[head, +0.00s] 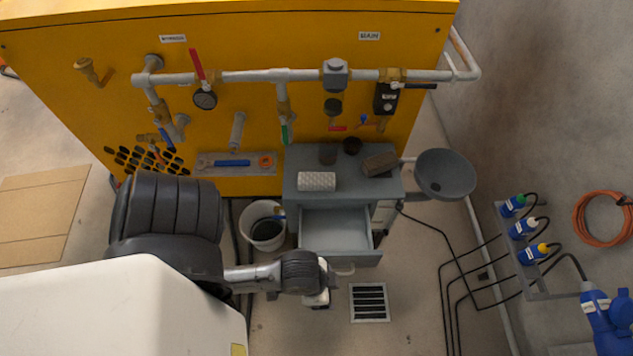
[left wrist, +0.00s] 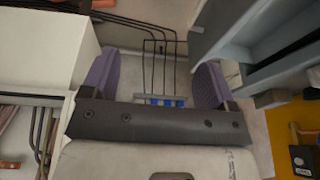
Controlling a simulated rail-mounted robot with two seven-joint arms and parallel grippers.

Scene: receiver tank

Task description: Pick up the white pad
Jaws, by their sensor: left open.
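The white pad (head: 317,181) has a dimpled surface and lies on the left front of the grey cabinet's top (head: 345,189). My left gripper (head: 328,283) is in front of the cabinet's open drawer, apart from the pad. In the left wrist view my left gripper (left wrist: 155,75) has its two purple-grey fingers spread wide, with nothing between them. The pad does not show in the left wrist view. My right gripper is not in view.
The open empty drawer (head: 335,230) juts out below the cabinet top. A white bucket (head: 264,207) stands left of the cabinet. A grey bowl (head: 445,173) is at right.

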